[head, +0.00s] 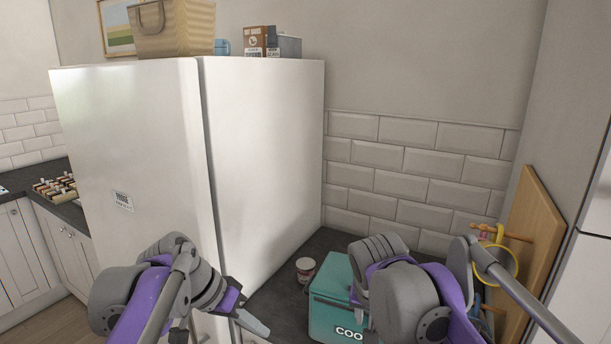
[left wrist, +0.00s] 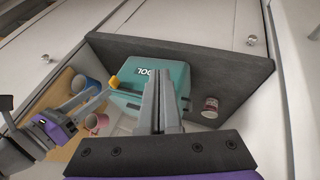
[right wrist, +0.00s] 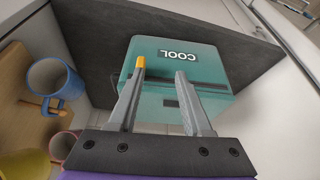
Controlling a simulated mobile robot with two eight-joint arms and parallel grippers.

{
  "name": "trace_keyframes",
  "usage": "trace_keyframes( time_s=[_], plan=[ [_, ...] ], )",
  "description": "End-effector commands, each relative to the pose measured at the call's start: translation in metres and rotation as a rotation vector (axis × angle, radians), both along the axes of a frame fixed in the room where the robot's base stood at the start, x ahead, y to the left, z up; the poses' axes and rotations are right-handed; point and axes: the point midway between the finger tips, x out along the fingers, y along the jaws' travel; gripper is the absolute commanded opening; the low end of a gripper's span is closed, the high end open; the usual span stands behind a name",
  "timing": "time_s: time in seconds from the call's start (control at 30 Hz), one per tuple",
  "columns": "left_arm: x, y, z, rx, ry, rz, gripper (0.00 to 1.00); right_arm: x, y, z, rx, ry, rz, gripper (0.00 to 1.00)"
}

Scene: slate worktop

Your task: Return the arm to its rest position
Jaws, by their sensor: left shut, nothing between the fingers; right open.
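My left gripper (head: 253,321) is low in the head view, in front of the fridge and left of the teal cool box. In the left wrist view its fingers (left wrist: 161,84) are together with nothing between them. My right arm covers part of the cool box in the head view, and its gripper is hidden there. In the right wrist view my right gripper (right wrist: 160,70) is open and empty, its fingers reaching over the cool box (right wrist: 210,60). A yellow patch shows at one fingertip. I cannot tell whether the fingers touch the box.
The teal cool box (head: 330,300) stands on the dark worktop (head: 272,293) beside a small tub (head: 306,266). The white fridge (head: 265,160) rises on the left. A blue mug (right wrist: 47,82) and pink mug (right wrist: 60,146) are near my right gripper.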

Motion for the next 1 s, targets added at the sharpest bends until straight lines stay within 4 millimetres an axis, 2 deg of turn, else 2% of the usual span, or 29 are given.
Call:
trace_keyframes(
  time_s=[0.03, 0.17, 0.27, 0.5, 0.6, 0.77, 1.0],
  plan=[
    [-0.013, 0.003, -0.01, 0.027, 0.004, 0.029, 0.0, -0.013, -0.006, -0.009, 0.002, -0.002, 0.016, 0.49],
    [-0.046, 0.014, -0.039, 0.104, 0.01, 0.119, 0.0, -0.046, -0.017, -0.034, 0.005, -0.006, 0.075, 0.49],
    [-0.076, 0.026, -0.068, 0.17, 0.004, 0.2, 0.0, -0.078, -0.026, -0.06, 0.006, -0.013, 0.127, 0.49],
    [-0.159, 0.061, -0.152, 0.322, -0.064, 0.418, 0.0, -0.169, -0.043, -0.145, -0.003, -0.05, 0.27, 0.49],
    [-0.182, 0.072, -0.179, 0.357, -0.097, 0.481, 0.0, -0.197, -0.046, -0.174, -0.01, -0.065, 0.313, 0.49],
    [-0.201, 0.081, -0.2, 0.382, -0.129, 0.531, 0.0, -0.219, -0.047, -0.198, -0.016, -0.078, 0.35, 0.49],
    [-0.203, 0.082, -0.202, 0.385, -0.133, 0.536, 0.0, -0.221, -0.047, -0.2, -0.017, -0.08, 0.354, 0.49]
  ],
)
